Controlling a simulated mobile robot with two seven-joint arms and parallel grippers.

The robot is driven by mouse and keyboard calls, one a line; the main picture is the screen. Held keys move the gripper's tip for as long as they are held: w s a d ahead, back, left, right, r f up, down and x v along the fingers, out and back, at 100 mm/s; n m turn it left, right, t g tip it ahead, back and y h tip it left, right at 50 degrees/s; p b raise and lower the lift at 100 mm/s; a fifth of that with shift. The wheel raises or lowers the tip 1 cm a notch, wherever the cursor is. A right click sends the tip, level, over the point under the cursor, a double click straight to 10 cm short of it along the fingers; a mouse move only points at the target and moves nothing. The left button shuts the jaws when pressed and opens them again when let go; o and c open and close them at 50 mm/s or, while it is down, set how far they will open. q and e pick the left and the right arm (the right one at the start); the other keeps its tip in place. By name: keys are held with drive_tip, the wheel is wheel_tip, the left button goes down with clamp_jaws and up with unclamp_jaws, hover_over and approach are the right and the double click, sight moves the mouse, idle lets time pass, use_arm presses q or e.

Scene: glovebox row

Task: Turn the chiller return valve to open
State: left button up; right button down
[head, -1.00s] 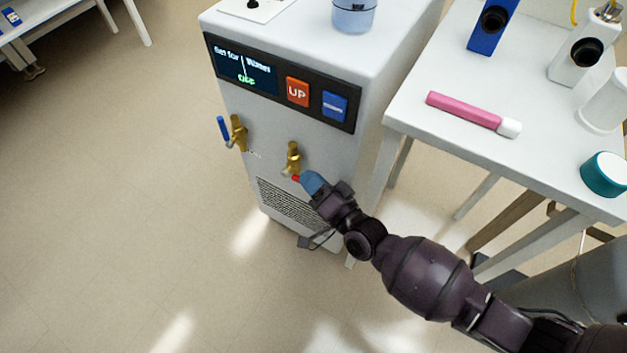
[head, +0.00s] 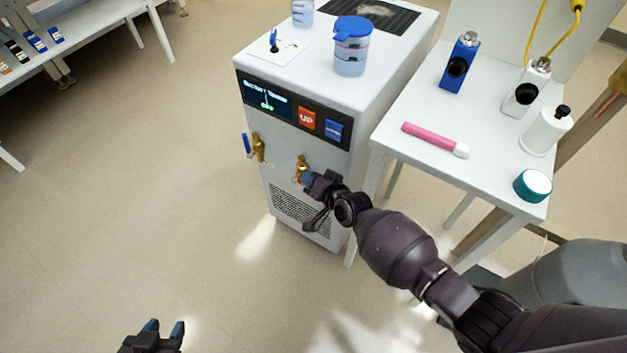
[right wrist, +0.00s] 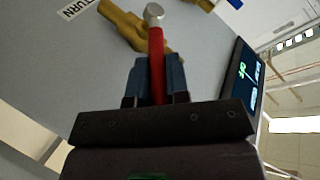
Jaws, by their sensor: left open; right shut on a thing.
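The chiller (head: 290,185) is a white cabinet with a display and a red UP button on its front. Its right-hand brass valve (head: 302,165) has a red lever (right wrist: 156,65), and part of a label reading "TURN" (right wrist: 76,8) shows beside it in the right wrist view. My right gripper (head: 303,180) is shut on the red lever, which lies between its two blue fingers. The fingers mostly hide the lever in the head view. My left gripper (head: 164,327) is open and empty, over the floor at the bottom edge.
A second brass valve (head: 257,147) with a blue lever is on the chiller's left. A lidded container (head: 350,58) stands on top. The floor left of the chiller is clear.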

idle(0.4)
drive_tip(key=c, duration=1.1)
unclamp_jaws()
drive_tip(key=shift+s+d+r, duration=0.2)
drive_tip(key=shift+s+r, duration=0.05)
drive_tip(key=shift+r, duration=0.05)
drive_tip(key=p+v, duration=0.3)
drive_tip(key=v, duration=0.7)
drive_tip(key=shift+f, duration=0.1)
